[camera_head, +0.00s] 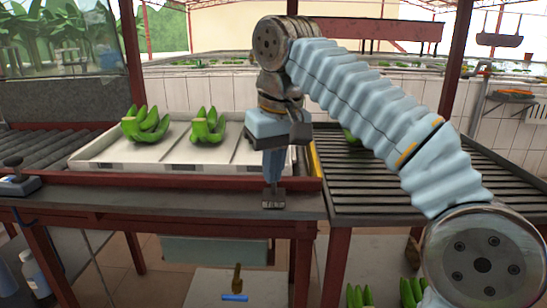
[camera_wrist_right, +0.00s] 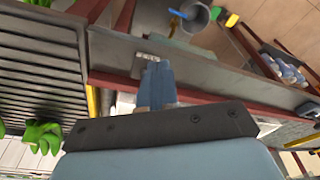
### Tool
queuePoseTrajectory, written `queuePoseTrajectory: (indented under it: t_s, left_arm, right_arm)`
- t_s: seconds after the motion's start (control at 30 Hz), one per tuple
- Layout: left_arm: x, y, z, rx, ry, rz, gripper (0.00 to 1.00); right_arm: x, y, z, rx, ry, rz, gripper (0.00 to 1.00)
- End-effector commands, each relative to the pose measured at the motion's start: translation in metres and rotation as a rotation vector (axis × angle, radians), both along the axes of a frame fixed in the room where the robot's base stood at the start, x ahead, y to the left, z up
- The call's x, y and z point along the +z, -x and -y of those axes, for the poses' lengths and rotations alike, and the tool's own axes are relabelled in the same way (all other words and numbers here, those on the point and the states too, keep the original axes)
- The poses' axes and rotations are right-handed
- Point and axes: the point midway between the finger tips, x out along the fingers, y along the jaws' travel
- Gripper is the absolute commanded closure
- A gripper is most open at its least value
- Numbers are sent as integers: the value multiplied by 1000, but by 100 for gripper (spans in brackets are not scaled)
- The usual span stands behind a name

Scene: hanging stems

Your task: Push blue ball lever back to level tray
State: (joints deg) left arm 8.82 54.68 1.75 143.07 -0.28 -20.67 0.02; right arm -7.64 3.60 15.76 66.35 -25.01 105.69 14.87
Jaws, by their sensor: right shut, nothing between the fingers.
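The pale tray (camera_head: 95,158) lies on the work table at the back left, with two bunches of green bananas (camera_head: 146,124) on it. My right gripper (camera_head: 273,182) is shut and empty, pointing down at the tray's right front, over the table's front rail. A small grey metal plate (camera_head: 273,199) shows at its tips; I cannot tell whether they touch it. In the right wrist view the blue fingers (camera_wrist_right: 157,80) point at the same plate (camera_wrist_right: 150,58). No blue ball lever can be made out; the gripper and arm may hide it. My left gripper is not in view.
A slatted roller rack (camera_head: 400,190) lies right of the tray, partly behind my right arm. A blue-bladed tool with a yellow handle (camera_head: 236,285) shows below the table. The floor shows beneath.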

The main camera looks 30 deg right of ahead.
Motion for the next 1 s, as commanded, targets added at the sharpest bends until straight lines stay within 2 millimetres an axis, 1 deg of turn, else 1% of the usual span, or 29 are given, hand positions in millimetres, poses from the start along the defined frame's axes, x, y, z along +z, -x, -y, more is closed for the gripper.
queuePoseTrajectory:
  t_s: [0.37,0.83,1.0]
  left_arm:
    - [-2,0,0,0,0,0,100]
    - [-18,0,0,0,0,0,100]
    - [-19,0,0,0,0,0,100]
  right_arm:
    - [-3,0,0,0,0,0,100]
    - [-27,0,0,-1,0,0,100]
    - [-31,0,0,0,0,-1,100]
